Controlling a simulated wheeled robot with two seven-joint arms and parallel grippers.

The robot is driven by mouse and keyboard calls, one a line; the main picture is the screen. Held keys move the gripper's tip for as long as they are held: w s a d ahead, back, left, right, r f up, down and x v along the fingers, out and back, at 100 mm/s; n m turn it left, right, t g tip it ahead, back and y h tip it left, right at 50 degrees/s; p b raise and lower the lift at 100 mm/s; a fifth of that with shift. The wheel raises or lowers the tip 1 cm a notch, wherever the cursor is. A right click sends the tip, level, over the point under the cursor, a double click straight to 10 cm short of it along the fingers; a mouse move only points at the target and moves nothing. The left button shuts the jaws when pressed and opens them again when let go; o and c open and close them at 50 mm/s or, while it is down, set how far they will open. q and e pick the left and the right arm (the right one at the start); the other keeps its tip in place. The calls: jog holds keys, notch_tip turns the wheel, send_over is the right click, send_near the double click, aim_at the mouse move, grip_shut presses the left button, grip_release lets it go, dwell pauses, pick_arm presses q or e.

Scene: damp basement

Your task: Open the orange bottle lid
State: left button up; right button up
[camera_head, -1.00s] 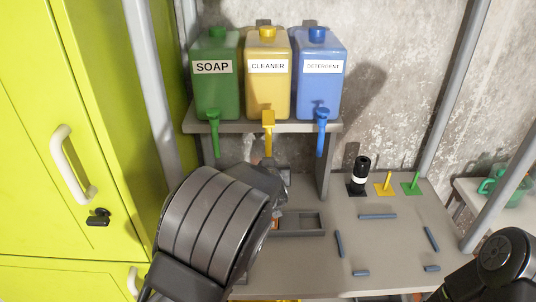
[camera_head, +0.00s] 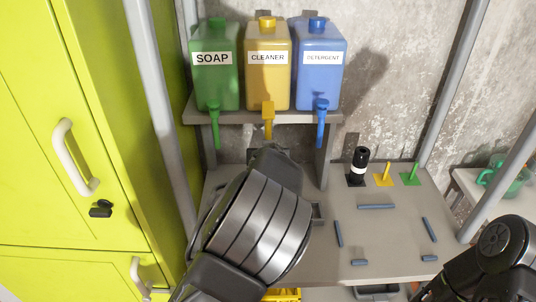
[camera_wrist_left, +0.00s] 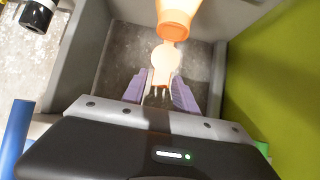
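In the left wrist view an orange bottle-like body (camera_wrist_left: 178,12) comes in from the top and narrows to a darker orange rim. Below it is a pale, brightly lit orange rounded piece (camera_wrist_left: 164,62), possibly the lid; I cannot tell whether the two are joined. My left gripper (camera_wrist_left: 159,85) has its purple fingers spread on either side of this piece, with a visible gap. In the head view my left wrist hides the orange object and the fingers. My right arm shows at the lower right, with its gripper out of frame.
Green soap (camera_head: 215,80), yellow cleaner (camera_head: 268,85) and blue detergent (camera_head: 320,85) dispensers stand on a shelf (camera_head: 225,117), taps hanging close above my left wrist. A black bottle (camera_head: 357,165) stands at the workbench's back. The green cabinet (camera_head: 75,100) bounds the left. The bench's right-middle (camera_head: 385,235) is mostly clear.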

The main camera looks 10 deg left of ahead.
pick_arm(q)
jog(key=shift+o, duration=0.9)
jog(key=shift+r, duration=0.1)
jog(key=v, duration=0.7)
jog(key=shift+s+r, duration=0.15)
jog(key=shift+s, duration=0.15)
jog(key=shift+d, duration=0.1)
